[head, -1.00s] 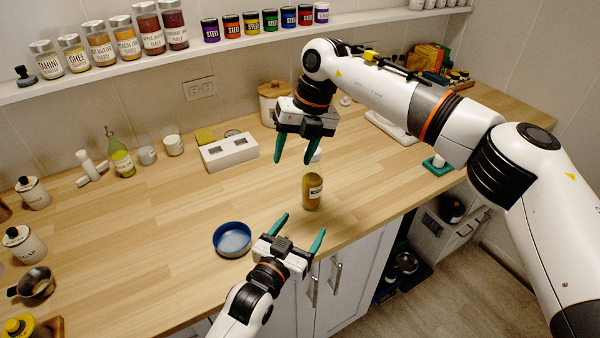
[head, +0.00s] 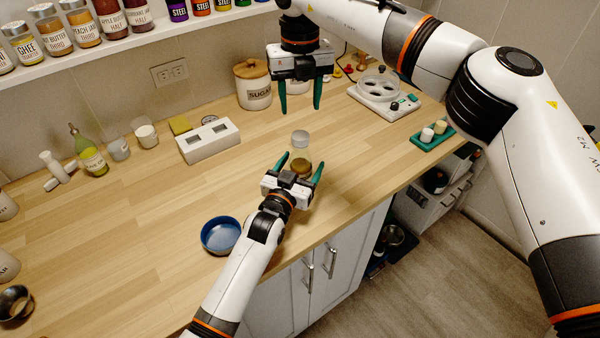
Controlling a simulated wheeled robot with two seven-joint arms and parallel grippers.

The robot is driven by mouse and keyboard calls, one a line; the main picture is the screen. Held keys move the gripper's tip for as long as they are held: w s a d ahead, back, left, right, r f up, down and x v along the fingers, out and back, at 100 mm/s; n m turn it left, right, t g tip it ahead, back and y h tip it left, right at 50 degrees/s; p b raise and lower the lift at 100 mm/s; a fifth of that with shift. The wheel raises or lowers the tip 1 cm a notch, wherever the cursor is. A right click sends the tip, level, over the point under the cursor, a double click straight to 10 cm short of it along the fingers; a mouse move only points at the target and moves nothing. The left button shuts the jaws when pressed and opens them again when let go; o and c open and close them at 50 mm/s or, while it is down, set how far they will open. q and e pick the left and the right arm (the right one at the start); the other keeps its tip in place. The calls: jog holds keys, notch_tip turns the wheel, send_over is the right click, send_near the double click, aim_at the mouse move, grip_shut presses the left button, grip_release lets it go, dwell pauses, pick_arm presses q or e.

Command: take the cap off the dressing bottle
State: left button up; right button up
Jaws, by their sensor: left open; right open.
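The dressing bottle (head: 301,168) stands on the wooden counter, its olive-brown body partly hidden by my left gripper. Its pale cap (head: 300,138) shows at the top end. My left gripper (head: 300,165) is open, with one green finger on each side of the bottle's body; I cannot tell whether they touch it. My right gripper (head: 300,108) is open and empty, fingers pointing down, above and beyond the cap and apart from it in the picture.
A blue bowl (head: 204,237) sits left of my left gripper. A white block with holes (head: 210,146), a sugar jar (head: 253,92), a white device with round wells (head: 372,106) and a green tray (head: 420,143) stand farther back. The counter's left middle is clear.

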pick_arm(q)
jog(key=shift+w+d+r, duration=0.1)
jog(key=shift+w+d, duration=0.2)
jog(key=shift+w, duration=0.15)
pick_arm(e)
jog(key=shift+s+d+r, duration=0.1)
jog(key=shift+s, duration=0.1)
pick_arm(q)
jog(key=shift+w, duration=0.15)
pick_arm(e)
jog(key=shift+w, duration=0.15)
